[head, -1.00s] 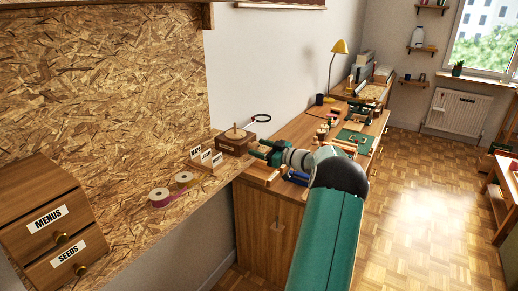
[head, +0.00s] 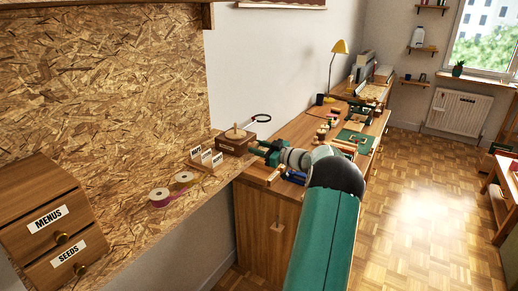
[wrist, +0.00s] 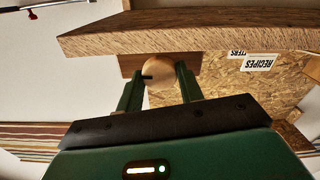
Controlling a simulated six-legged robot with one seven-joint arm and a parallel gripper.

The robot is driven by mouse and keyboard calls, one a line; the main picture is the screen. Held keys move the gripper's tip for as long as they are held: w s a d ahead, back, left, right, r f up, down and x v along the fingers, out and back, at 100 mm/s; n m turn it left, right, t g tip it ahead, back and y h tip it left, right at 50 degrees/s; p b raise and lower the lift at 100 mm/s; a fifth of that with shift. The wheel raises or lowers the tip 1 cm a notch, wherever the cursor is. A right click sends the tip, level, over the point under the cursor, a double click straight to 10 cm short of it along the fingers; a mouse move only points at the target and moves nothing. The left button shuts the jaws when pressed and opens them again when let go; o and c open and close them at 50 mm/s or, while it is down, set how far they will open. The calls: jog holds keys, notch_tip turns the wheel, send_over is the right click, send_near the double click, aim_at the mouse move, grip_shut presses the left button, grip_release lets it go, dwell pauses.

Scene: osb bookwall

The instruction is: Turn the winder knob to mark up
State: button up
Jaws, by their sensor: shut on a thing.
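The winder knob (wrist: 158,82) is a round, pale wooden knob in the wrist view, set against a darker brown wooden block (wrist: 129,66). A short black mark on its face points to the left of the picture. The two green fingers of my gripper (wrist: 159,88) stand on either side of the knob and are shut on it. In the head view my gripper (head: 266,151) is at the near-left end of the bench, beside a small brown wooden box (head: 235,143). The knob is hidden there.
A thick wooden board (wrist: 200,32) spans the wrist view close to the knob. In the head view a card holder (head: 206,160) and tape rolls (head: 160,196) sit on the shelf left of my gripper. The bench (head: 270,215) carries several tools.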

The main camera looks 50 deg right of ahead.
jog(key=shift+n, duration=2.7)
jog(key=o, duration=1)
